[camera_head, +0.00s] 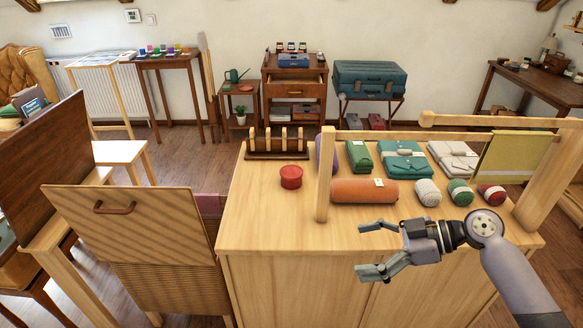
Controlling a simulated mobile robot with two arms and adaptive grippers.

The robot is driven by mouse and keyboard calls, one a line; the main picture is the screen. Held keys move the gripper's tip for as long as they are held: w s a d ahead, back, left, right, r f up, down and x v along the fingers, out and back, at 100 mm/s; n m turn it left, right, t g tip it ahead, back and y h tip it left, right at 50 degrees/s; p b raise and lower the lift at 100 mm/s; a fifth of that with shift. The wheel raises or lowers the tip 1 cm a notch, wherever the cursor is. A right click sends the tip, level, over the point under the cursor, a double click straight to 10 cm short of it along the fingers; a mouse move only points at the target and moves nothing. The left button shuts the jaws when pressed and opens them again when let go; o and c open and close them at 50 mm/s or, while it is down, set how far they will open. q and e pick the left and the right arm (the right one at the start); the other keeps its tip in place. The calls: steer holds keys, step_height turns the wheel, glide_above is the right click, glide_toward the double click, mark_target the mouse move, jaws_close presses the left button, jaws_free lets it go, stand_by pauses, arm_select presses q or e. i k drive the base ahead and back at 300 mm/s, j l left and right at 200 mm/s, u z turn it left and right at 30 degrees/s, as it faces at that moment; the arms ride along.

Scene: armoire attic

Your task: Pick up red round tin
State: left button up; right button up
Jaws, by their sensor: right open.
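The red round tin (291,177) stands upright near the left side of the light wooden cabinet top (262,225). It is just in front of a dark wooden rack with upright dividers (277,147). My right gripper (366,249) is open and empty at the cabinet's front edge, to the right of the tin and nearer to me. Its fingers point left. A gap separates it from the tin. My left gripper is not in view.
A wooden post (324,175) and rail (400,134) stand right of the tin. An orange roll (364,191), green folded cloths (403,160) and several yarn balls (460,192) lie behind my right gripper. The cabinet top's front left is clear.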

mark_target(289, 185)
steer(key=i, duration=1.1)
